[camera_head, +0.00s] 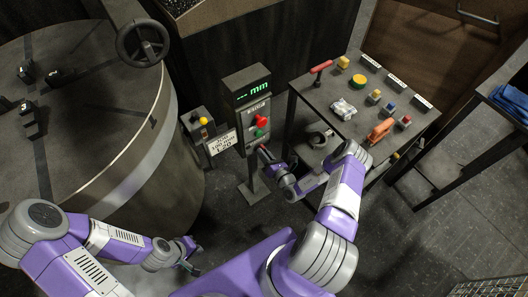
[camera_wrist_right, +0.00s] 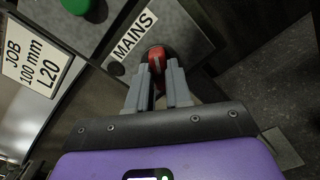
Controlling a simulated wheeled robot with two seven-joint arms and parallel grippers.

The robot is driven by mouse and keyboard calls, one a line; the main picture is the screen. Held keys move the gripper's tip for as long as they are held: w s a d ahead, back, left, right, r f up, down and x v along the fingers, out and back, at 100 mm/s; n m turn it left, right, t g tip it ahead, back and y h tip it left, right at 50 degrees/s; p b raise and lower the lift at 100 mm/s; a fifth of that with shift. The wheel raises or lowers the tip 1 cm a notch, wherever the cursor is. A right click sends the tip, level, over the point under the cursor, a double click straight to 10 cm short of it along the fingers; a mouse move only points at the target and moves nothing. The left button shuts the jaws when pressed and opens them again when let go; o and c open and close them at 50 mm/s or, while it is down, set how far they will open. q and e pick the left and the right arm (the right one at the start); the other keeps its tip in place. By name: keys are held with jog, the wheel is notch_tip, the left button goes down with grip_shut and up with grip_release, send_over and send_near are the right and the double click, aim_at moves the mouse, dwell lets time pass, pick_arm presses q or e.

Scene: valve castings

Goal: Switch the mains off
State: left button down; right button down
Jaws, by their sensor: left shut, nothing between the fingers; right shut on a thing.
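The red mains switch (camera_wrist_right: 157,57) sits below the MAINS label (camera_wrist_right: 132,35) on the grey control post. My right gripper (camera_wrist_right: 156,75) is shut on the red switch, with a finger on either side of it. In the head view my right gripper (camera_head: 264,154) reaches the lower part of the control post (camera_head: 247,90), and the switch is mostly hidden there. The post's display (camera_head: 252,88) glows green with dashes and "mm". My left gripper (camera_head: 190,256) is shut and empty, low at the left, away from the post.
A red knob (camera_head: 261,121) and a green button (camera_wrist_right: 75,4) sit higher on the post. A job card (camera_head: 222,142) hangs at its left. A round machine with a handwheel (camera_head: 142,43) stands left. A bench (camera_head: 345,92) with castings and coloured parts stands right.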

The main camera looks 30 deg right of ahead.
jog(key=shift+n+p, duration=1.5)
jog(key=shift+n, duration=2)
jog(key=c, duration=1)
grip_release()
jog(key=shift+c, duration=0.2)
jog(key=shift+s, duration=0.1)
jog(key=s+p, duration=0.1)
jog(key=s, duration=0.6)
jog(key=shift+s+d, duration=0.25)
jog(key=shift+d, duration=0.05)
